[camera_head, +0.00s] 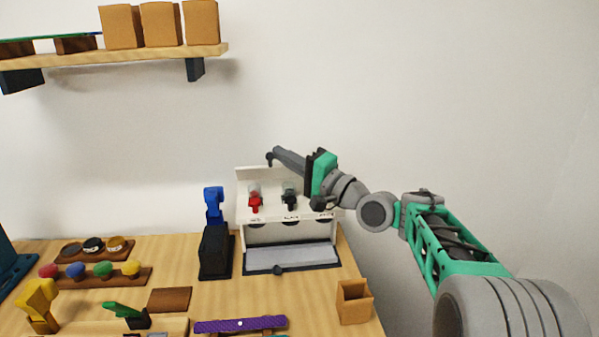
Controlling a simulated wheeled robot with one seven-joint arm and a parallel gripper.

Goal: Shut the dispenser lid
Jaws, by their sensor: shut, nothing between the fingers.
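My gripper (270,158) is shut and empty at the panel's upper edge. I cannot tell whether it touches the panel. My arm hides the panel's right part and the dispenser's upper right corner. A grey tray-like section (292,257) with a dark knob lies in front of the dispenser.
A blue-and-black device (215,245) stands close left of the dispenser. A purple strip (240,324) lies in front. Racks with coloured knobs (96,276) are at left. A wooden shelf (120,59) hangs upper left.

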